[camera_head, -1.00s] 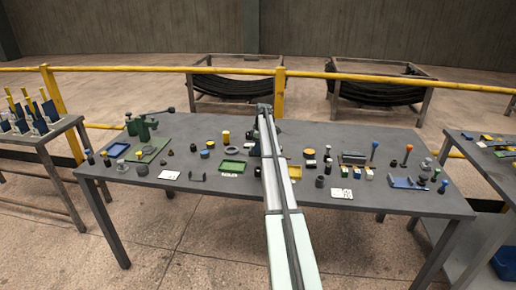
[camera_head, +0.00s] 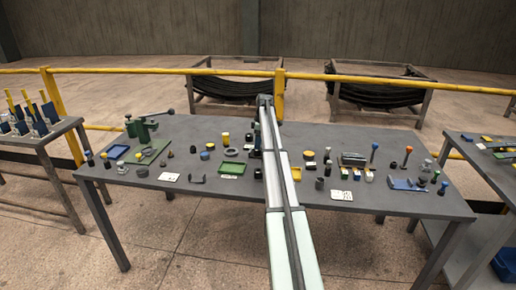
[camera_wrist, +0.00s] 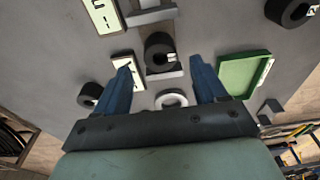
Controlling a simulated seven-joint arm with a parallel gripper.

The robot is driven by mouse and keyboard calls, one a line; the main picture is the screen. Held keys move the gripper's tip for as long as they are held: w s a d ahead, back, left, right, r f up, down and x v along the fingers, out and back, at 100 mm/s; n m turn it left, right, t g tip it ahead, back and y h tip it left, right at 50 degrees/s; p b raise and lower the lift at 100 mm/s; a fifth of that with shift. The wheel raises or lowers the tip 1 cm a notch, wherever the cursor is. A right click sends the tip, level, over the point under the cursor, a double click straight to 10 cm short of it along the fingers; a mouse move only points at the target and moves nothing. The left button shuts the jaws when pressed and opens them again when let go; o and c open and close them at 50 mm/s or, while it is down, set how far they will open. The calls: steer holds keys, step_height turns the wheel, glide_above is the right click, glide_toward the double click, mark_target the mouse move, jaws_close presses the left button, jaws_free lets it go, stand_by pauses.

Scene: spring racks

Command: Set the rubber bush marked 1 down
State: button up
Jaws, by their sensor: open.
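My gripper (camera_wrist: 160,68) is open in the wrist view, with one blue finger on each side. A black rubber bush (camera_wrist: 155,43) with a white mark shows between and just beyond the fingertips, on a grey bracket or stand (camera_wrist: 164,74); no finger touches it visibly. Its mark is too small to read surely. Another black bush (camera_wrist: 284,12) with a white mark that looks like a 2 is at the top right.
A green tray (camera_wrist: 230,88) lies right of the fingers, also in the head view (camera_head: 224,171). A pale ring (camera_wrist: 160,100) and a small black ring (camera_wrist: 83,100) lie nearby. White label cards (camera_wrist: 117,73) lie left.

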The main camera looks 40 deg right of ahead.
step_height(320, 180, up, 7)
steer(key=shift+s+d, duration=0.25)
steer(key=shift+s, duration=0.05)
